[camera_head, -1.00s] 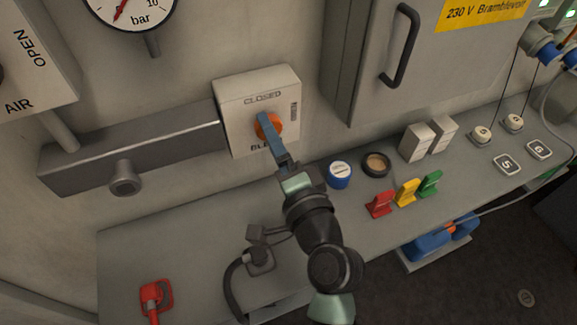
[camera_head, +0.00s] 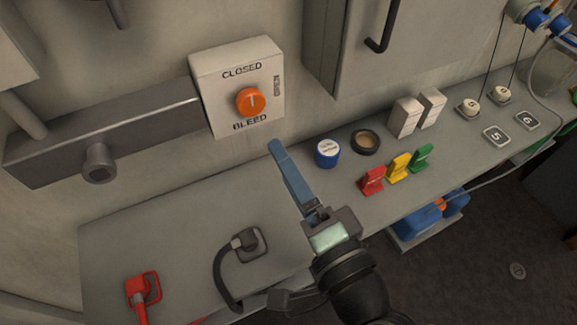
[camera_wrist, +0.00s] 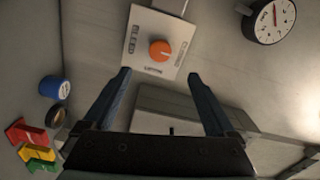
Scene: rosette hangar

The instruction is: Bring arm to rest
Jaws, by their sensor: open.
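My gripper (camera_head: 277,150) is in front of the shelf, below and right of the orange knob (camera_head: 250,102), clear of it. In the wrist view my gripper (camera_wrist: 158,85) shows two blue fingers spread apart with nothing between them. The orange knob sits on a white panel (camera_head: 208,78) marked CLOSED, BLEED and a third, sideways word. The knob's white mark points up toward CLOSED. The knob also shows ahead of the fingers in the wrist view (camera_wrist: 160,50).
A black plug (camera_head: 246,243) and red plug (camera_head: 143,290) lie left. A cabinet handle (camera_head: 384,28) juts out above.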

